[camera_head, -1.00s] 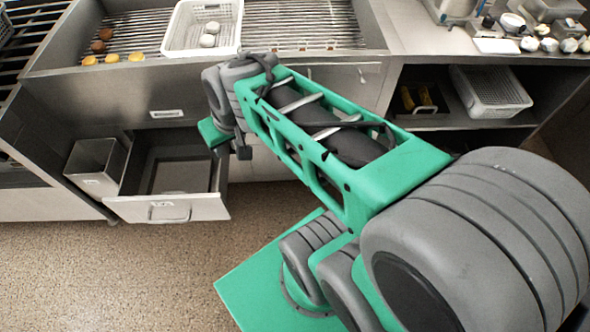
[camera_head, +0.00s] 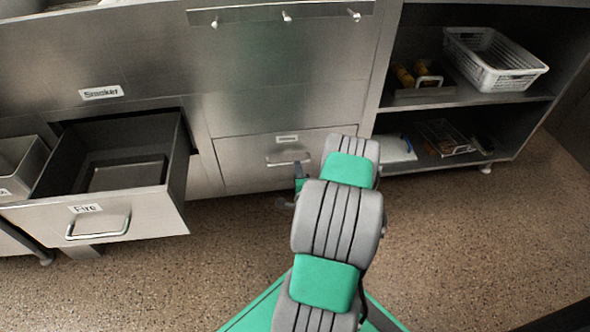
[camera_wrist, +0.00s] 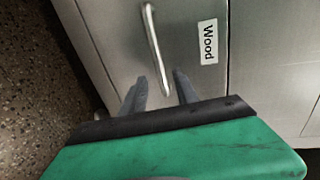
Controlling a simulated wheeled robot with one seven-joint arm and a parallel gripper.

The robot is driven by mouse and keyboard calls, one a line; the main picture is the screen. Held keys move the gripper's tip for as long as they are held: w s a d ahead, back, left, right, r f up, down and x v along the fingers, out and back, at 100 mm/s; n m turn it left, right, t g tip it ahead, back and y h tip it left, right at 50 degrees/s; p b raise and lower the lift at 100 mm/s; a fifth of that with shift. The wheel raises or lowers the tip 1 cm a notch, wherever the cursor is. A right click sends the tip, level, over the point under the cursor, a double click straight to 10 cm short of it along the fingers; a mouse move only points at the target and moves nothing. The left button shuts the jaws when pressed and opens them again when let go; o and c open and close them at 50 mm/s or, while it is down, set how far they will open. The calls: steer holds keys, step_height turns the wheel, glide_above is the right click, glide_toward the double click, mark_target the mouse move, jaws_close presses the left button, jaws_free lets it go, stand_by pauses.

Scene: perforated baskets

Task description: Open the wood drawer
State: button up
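The wood drawer (camera_head: 250,158) is a closed metal front low in the cabinet, right of the open drawer. Its label (camera_wrist: 208,42) reads "Wood" in the wrist view, turned sideways. Its bar handle (camera_head: 288,162) also shows in the wrist view (camera_wrist: 155,48). My gripper (camera_wrist: 160,82) is open, with its two dark fingers apart and the near end of the handle between or just beyond their tips. I cannot tell whether the fingers touch it. In the head view my gripper is partly hidden by my arm, just below the handle.
A drawer labelled "Fire" (camera_head: 120,220) stands open at left, with a dark tray inside. A shelf unit (camera_head: 470,98) at right holds a white perforated basket (camera_head: 495,62) and other items. Hooks (camera_head: 287,16) stick out above. The speckled floor in front is clear.

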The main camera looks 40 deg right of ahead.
steer(key=x, duration=0.6)
steer(key=shift+c, duration=0.5)
jaws_close()
stand_by(0.8)
